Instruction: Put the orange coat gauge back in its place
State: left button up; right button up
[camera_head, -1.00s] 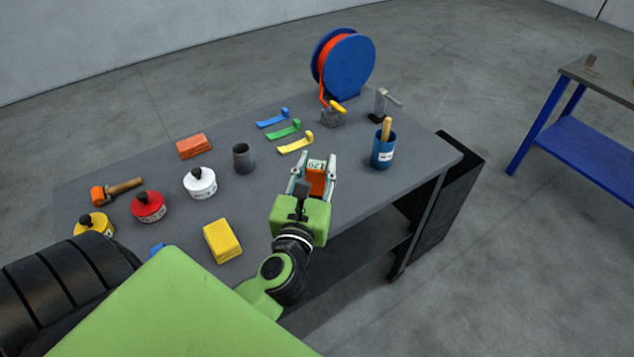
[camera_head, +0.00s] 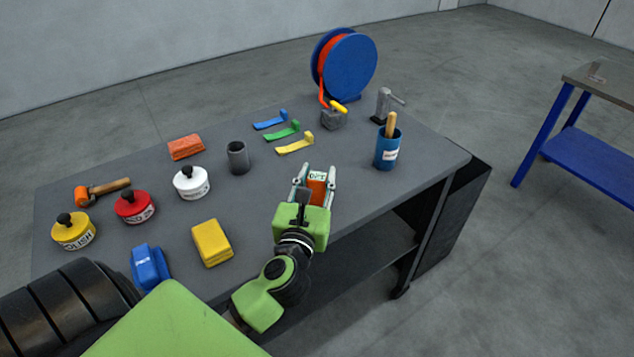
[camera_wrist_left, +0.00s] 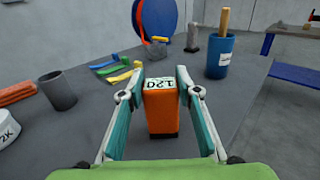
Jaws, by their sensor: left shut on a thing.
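The orange coat gauge (camera_head: 316,190) is a small upright block with a white display on its top end. My left gripper (camera_head: 315,183) is shut on it, one finger on each side, over the front right part of the grey table (camera_head: 262,208). In the left wrist view the gauge (camera_wrist_left: 161,112) stands between the two teal finger pads, its display reading "120". Whether its dark lower end touches the table is hard to tell. A blue block-like object (camera_head: 150,268) with a white label lies at the front left; I cannot tell whether it is a holder. My right gripper is not in view.
Blue, green and yellow strips (camera_head: 295,143), a hose reel (camera_head: 345,66) and a blue cup (camera_head: 388,150) stand behind and right. Table is bare between gripper and yellow block.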

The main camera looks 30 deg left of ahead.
pick_arm(q)
jog(key=shift+r, duration=0.1)
jog(key=o, duration=1)
jog(key=shift+o, duration=1)
jog(key=shift+s+d, duration=0.15)
jog(key=shift+s, duration=0.1)
jog(key=b+v, duration=0.3)
jog(key=v, duration=0.7)
jog(key=shift+s, duration=0.1)
jog(key=shift+s+d, duration=0.25)
jog(key=shift+s, duration=0.3)
